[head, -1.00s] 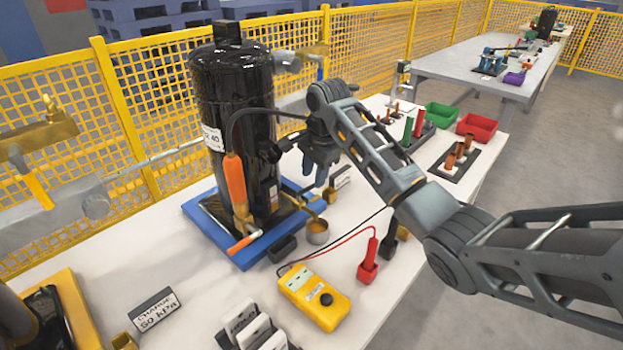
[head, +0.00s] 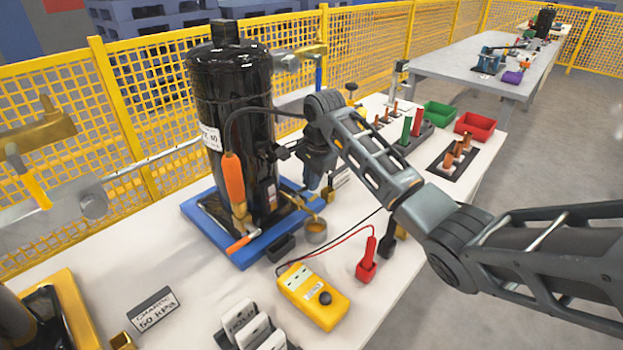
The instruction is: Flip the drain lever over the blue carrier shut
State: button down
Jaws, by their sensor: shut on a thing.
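The blue carrier (head: 246,256) lies on the white table under a tall black compressor (head: 232,120). A brass drain spout (head: 300,203) reaches over the carrier's right edge, above a small metal cup (head: 315,231). My gripper (head: 315,184) points down beside the compressor's right side, just above the spout. Its fingers are close together and shut on a small part at the drain, which I take to be the drain lever (head: 328,194). The fingers hide most of it, so its exact angle cannot be told.
An orange-handled tool (head: 243,243) lies across the carrier's front edge, and another orange handle (head: 234,178) stands against the compressor. A yellow meter (head: 314,296) with red and black leads lies in front. A yellow mesh fence (head: 150,110) runs behind.

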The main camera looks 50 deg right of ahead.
jog(key=shift+r, duration=0.1)
jog(key=shift+w+r+n+p, duration=0.2)
jog(key=shift+r+n+p, duration=0.1)
jog(key=shift+p, duration=0.85)
jog(key=shift+w+f+n+p, duration=0.1)
jog(key=shift+f+n+p, duration=0.15)
jog(key=shift+p, duration=0.55)
jog(key=shift+f, duration=0.1)
jog(key=c, duration=1.1)
grip_release()
jog(key=shift+c, duration=0.2)
notch_tip(320, 180, up, 8)
jog(key=s, duration=0.1)
jog(key=shift+s+f, duration=0.2)
jog(key=shift+s, duration=0.1)
